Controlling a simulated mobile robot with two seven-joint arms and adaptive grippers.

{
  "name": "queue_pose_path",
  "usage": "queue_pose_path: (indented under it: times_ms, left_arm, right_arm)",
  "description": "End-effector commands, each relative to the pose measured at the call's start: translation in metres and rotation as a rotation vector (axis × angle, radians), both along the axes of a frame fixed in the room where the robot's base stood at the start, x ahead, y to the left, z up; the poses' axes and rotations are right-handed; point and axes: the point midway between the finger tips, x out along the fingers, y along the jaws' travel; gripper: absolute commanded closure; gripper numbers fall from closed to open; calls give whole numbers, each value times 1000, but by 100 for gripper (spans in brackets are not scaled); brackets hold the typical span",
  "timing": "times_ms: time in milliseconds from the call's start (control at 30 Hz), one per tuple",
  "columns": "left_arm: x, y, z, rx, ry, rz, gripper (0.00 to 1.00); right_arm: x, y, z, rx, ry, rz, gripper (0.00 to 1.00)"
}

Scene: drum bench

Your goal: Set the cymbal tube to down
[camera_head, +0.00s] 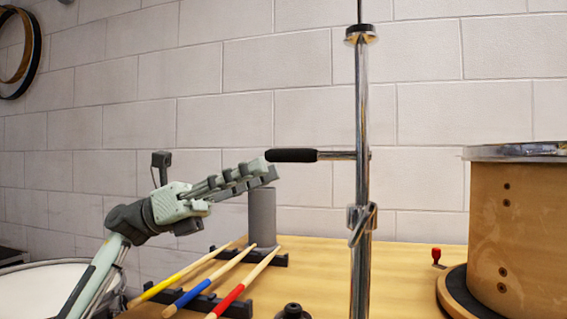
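The chrome cymbal tube (361,110) stands upright right of centre, with a dark collar (361,34) near its top and a thin rod above. A side handle with a black grip (292,155) sticks out level to the left from the tube. A clamp with a lever (361,218) sits lower on the stand. My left gripper (268,171) points right, its fingertips close to the free end of the black grip. Its fingers overlap from this side, so I cannot tell any gap or contact. My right gripper is not in view.
Yellow, blue (210,277) and red drumsticks lie on black racks on the wooden bench (325,255). A grey cylinder (262,217) stands behind my gripper. A wooden drum (520,235) stands at right, a small red-topped object (436,254) beside it. A white drumhead (35,290) is at lower left.

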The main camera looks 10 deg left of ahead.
Motion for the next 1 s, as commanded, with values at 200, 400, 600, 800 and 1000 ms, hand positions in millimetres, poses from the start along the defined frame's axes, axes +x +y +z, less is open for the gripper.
queue_pose_path:
  times_ms: [200, 400, 600, 800, 1000]
  left_arm:
    - [-1, 38, -16, 0, 3, 1, 62]
    - [-3, 53, -22, 1, 0, 0, 62]
    - [-3, 54, -23, 1, 0, -1, 62]
    - [-3, 54, -22, 1, 0, -1, 62]
    - [-3, 54, -22, 1, 0, -1, 62]
  right_arm:
    - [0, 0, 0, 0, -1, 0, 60]
    - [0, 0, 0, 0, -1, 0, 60]
    - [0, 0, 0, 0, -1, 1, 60]
    - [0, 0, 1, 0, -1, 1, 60]
    - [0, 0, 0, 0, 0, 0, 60]
